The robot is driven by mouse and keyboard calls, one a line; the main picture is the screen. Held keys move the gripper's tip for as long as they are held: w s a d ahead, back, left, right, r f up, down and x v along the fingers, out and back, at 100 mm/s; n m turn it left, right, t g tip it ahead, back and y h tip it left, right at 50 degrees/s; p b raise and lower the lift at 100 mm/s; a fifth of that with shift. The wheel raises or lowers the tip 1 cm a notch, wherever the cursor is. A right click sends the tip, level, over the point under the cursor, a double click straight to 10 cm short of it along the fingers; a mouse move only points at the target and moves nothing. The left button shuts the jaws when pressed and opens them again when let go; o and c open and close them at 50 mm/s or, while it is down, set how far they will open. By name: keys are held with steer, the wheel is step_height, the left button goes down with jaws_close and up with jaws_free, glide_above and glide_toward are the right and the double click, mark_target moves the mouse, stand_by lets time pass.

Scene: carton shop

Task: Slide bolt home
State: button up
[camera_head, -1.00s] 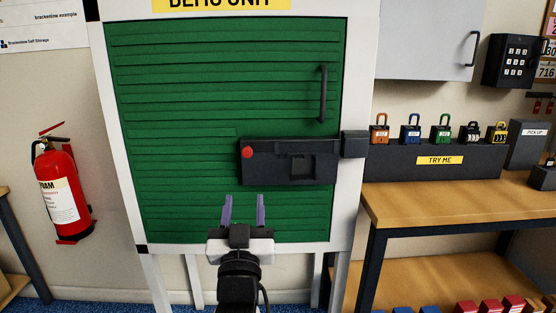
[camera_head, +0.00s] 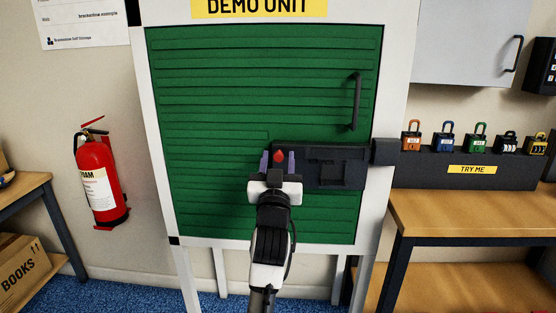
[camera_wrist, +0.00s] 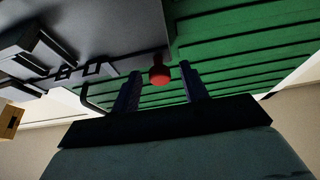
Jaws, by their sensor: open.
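The slide bolt's black housing (camera_head: 336,169) is mounted on the green ribbed door (camera_head: 215,190), with a dark keeper block (camera_head: 384,152) on the white frame at its right. The bolt's red knob (camera_head: 279,157) is at the housing's left end. My gripper (camera_head: 278,161) is open, with its two purple fingers on either side of the knob in the head view. In the wrist view the red knob (camera_wrist: 159,71) appears between and just beyond my fingertips (camera_wrist: 162,78). Contact between the fingers and the knob cannot be made out.
A dark vertical handle (camera_head: 355,102) stands out from the door above the housing. A wooden bench (camera_head: 450,213) with a padlock display (camera_head: 430,168) is at the right. A red fire extinguisher (camera_head: 101,182) is on the left wall. The door's left side is clear.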

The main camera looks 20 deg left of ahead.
mark_target(298, 148)
jaws_close()
steer(key=shift+d, duration=0.1)
steer(key=shift+w+d, duration=0.2)
steer(key=shift+d, duration=0.45)
steer(key=shift+w+d, duration=0.2)
steer(key=shift+d, duration=0.5)
steer(key=shift+w+d, duration=0.2)
steer(key=shift+d, duration=0.45)
jaws_free()
steer(key=shift+d, duration=0.15)
